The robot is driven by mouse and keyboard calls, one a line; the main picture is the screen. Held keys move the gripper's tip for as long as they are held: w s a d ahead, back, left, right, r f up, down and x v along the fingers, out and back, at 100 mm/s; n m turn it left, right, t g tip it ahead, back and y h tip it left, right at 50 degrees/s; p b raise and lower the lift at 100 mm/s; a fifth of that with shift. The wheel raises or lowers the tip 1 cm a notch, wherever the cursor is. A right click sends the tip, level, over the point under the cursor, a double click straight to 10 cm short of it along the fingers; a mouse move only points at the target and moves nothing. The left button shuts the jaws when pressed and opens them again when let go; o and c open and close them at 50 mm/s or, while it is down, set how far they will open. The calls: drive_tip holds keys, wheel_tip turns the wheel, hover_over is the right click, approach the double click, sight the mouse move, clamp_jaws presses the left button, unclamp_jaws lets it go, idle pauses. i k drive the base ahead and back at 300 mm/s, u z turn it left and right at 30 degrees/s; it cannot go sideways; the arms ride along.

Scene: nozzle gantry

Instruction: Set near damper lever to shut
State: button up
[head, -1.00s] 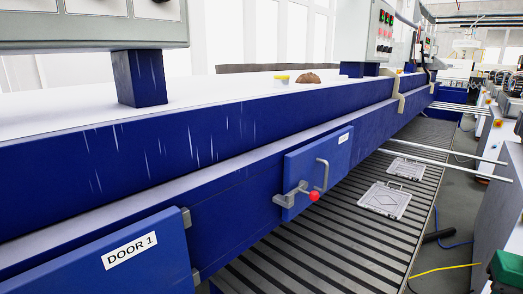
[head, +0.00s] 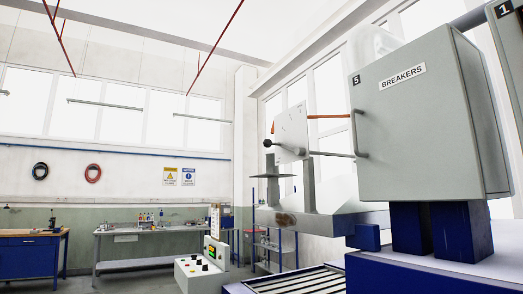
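A long grey rod (head: 330,154) with a dark round knob (head: 267,143) at its left end runs nearly level, left of the breaker cabinet. It crosses a pale tilted plate (head: 291,130) with small marks on it. An orange bar (head: 329,116) runs above it from the plate toward the cabinet. This may be a damper lever, but no label for one can be read, and its setting cannot be told. My gripper is not in view.
A grey cabinet labelled BREAKERS (head: 425,125) stands on blue posts at the right. A control console (head: 201,268) stands at lower middle, beside a slatted conveyor (head: 300,281). Workbenches (head: 160,230) line the far wall. Floor shows between benches and console.

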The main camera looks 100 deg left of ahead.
sight(267, 143)
drive_tip(key=u, duration=3.35)
drive_tip(key=k, duration=0.3)
drive_tip(key=z, duration=0.6)
drive_tip(key=i, duration=0.8)
drive_tip(key=u, duration=0.65)
drive_tip(key=i, duration=0.45)
drive_tip(key=u, duration=0.55)
